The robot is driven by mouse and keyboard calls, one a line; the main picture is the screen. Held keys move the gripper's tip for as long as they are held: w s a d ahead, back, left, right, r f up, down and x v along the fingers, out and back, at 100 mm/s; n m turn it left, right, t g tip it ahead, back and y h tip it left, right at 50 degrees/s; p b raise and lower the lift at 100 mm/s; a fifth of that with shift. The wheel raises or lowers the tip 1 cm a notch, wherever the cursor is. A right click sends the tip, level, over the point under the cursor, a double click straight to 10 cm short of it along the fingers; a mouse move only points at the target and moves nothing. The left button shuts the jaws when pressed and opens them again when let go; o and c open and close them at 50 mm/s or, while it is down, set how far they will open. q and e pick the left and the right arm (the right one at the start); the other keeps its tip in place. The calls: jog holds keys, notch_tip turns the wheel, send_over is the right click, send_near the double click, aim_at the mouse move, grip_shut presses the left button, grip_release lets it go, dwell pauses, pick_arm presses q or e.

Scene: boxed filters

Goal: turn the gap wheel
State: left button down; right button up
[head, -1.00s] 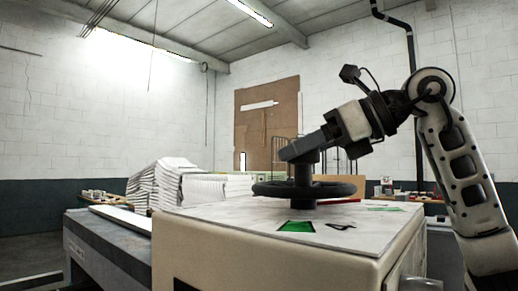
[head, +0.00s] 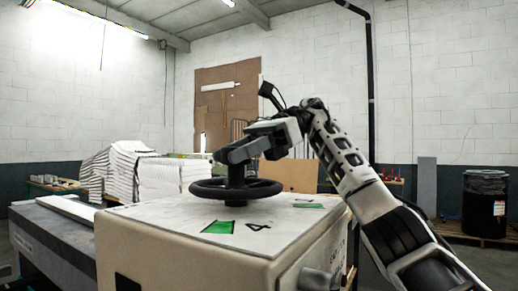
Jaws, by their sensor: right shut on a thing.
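The gap wheel (head: 262,190) is a black handwheel lying flat on top of a cream machine housing (head: 180,246). A dark upright post rises from its middle. My right gripper (head: 232,158) comes in from the right and is shut on the top of the wheel's post. The fingertips are partly hidden against the dark post. A white sheet with green marks (head: 218,227) and a black figure lies under the wheel. My left gripper does not show.
Stacks of white pleated filters (head: 160,177) stand behind the housing at left. A grey conveyor bed (head: 60,235) runs along the left. A black drum (head: 484,205) stands on a pallet at far right. Brown board (head: 220,105) leans on the back wall.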

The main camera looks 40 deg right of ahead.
jog(key=shift+r+n+g, duration=0.1)
jog(key=shift+n+g, duration=0.5)
jog(key=shift+g, duration=0.1)
jog(key=o, duration=1.4)
jog(key=shift+c, duration=0.2)
